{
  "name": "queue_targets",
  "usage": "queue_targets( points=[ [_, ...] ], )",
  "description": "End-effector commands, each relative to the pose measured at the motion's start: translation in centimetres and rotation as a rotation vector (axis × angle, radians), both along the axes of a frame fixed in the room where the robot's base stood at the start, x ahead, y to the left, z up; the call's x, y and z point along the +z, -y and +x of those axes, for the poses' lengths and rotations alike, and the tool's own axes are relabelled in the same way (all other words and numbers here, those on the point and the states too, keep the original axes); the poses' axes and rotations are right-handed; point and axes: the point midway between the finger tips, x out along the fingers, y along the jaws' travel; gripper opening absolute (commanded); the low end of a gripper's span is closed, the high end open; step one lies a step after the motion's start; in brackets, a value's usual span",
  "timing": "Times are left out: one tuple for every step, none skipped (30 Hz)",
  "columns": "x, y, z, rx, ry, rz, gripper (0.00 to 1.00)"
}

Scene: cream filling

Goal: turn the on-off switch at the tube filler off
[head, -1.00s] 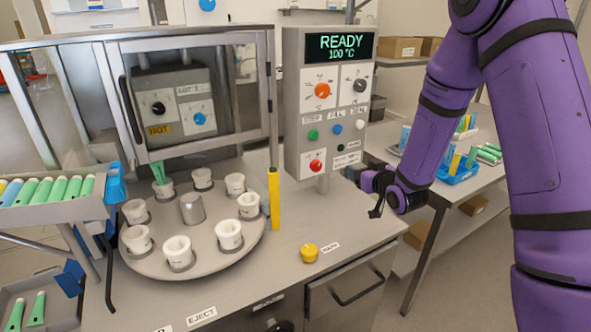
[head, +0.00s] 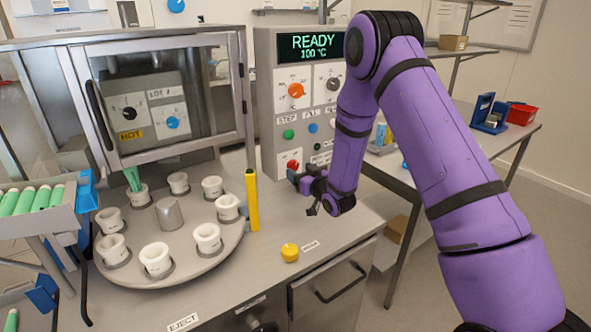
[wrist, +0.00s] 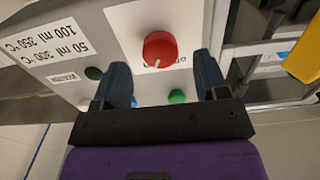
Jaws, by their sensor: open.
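The red rotary switch (head: 293,166) sits low on the grey control panel of the tube filler. In the wrist view the red switch (wrist: 160,47) has a white pointer line aimed down and slightly left in the picture. A label beside it is partly hidden. My gripper (head: 301,190) is at the panel's lower right front, close to the switch. In the wrist view my gripper (wrist: 163,70) is open, one blue-grey finger on each side below the switch, with nothing between them. I cannot tell that either finger touches it.
The panel also carries an orange dial (head: 296,90), a green button (head: 289,134) and a blue button (head: 313,128). The display (head: 310,46) reads READY 100 °C. A yellow post (head: 252,200) and the turntable (head: 190,270) with white cups stand left. A yellow button (head: 290,252) is in front.

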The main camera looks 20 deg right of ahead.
Motion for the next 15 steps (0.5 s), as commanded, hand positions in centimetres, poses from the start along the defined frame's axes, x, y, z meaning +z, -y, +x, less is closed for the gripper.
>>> queue_targets(
  points=[
    [0.0,-0.3,0.7,0.001,0.001,-0.001,0.67],
    [0.0,-0.4,1.1,0.001,0.001,-0.001,0.67],
    [0.0,-0.5,1.5,0.001,0.000,-0.001,0.67],
    [-0.1,-0.6,1.7,0.001,-0.001,-0.001,0.67],
    [0.0,-0.7,2.0,0.001,0.000,-0.001,0.67],
    [0.0,-0.8,2.2,0.001,0.000,-0.001,0.67],
    [0.0,-0.8,2.4,0.001,0.000,-0.001,0.67],
    [0.0,-0.9,2.5,0.001,0.000,-0.001,0.67],
    [0.0,-0.9,2.6,0.001,0.000,-0.001,0.67],
    [0.0,-0.9,2.7,0.001,0.000,-0.001,0.67],
    [0.0,-0.9,2.7,0.001,-0.001,-0.001,0.67],
    [0.0,-0.9,2.8,0.001,-0.001,0.000,0.67],
    [0.0,-0.9,2.8,0.001,-0.001,0.000,0.67],
    [0.0,-0.9,2.8,0.000,-0.001,0.000,0.67],
    [0.0,-0.9,2.8,0.001,-0.001,0.000,0.67]
  ],
)
